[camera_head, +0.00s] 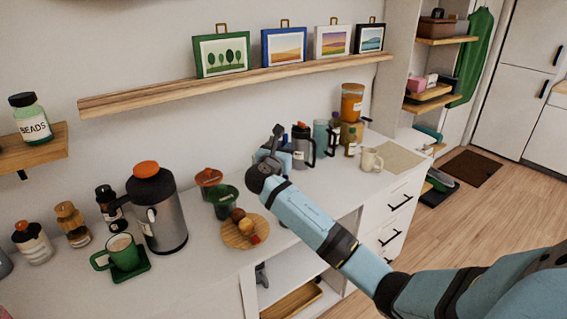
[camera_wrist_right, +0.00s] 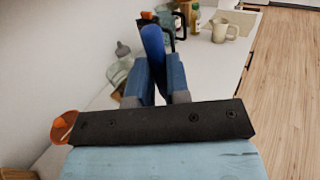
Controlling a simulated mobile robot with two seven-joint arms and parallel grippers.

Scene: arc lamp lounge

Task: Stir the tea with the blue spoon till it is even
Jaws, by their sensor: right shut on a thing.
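The blue spoon (camera_wrist_right: 153,42) stands up between the two blue fingers of my right gripper (camera_wrist_right: 158,66) in the right wrist view, and the fingers are shut on it. In the head view my right gripper (camera_head: 274,150) is over the white counter, pointing away from me, with its fingers partly lost against the things behind; the spoon is hard to make out there. A green mug (camera_head: 124,255) holding a light brown drink, likely the tea, stands on a green coaster (camera_head: 136,276) at the left, well apart from the gripper. My left gripper is not in view.
A grey flask with an orange lid (camera_head: 158,215) stands close right of the mug. A round wooden board (camera_head: 234,236) with fruit lies nearer my arm. A cream mug (camera_head: 372,160) and several jugs and bottles stand at the right. A picture shelf (camera_head: 240,83) runs above.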

